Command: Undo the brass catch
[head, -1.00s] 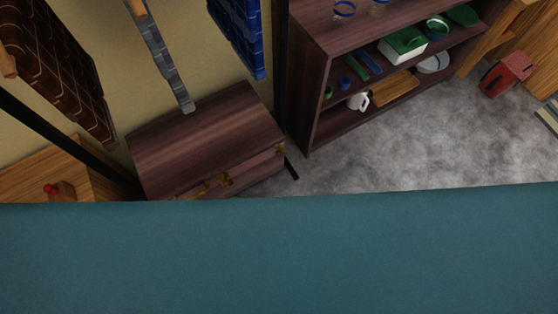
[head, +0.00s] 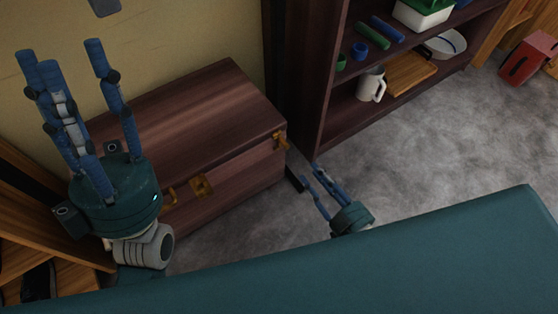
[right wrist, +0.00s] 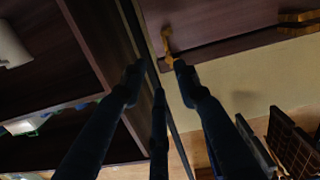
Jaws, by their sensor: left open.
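A dark wooden chest (head: 190,125) with a shut lid stands against the wall in the head view. Brass fittings sit along its front: a catch at the right end (head: 280,140), a plate in the middle (head: 202,184) and a piece at the left (head: 169,198). My left gripper (head: 62,57) is open and empty, raised left of the chest with fingers pointing up. My right gripper (head: 310,176) is low, right of the chest's front corner, apart from it. In the right wrist view its fingers (right wrist: 158,77) are spread and empty, with the right-end catch (right wrist: 168,46) just beyond the tips.
A dark shelf (head: 318,95) stands right of the chest, holding a white mug (head: 371,86), a wooden board (head: 411,73) and green and blue items. A red box (head: 527,60) stands on the grey floor at the right. The floor in front of the shelf is clear.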

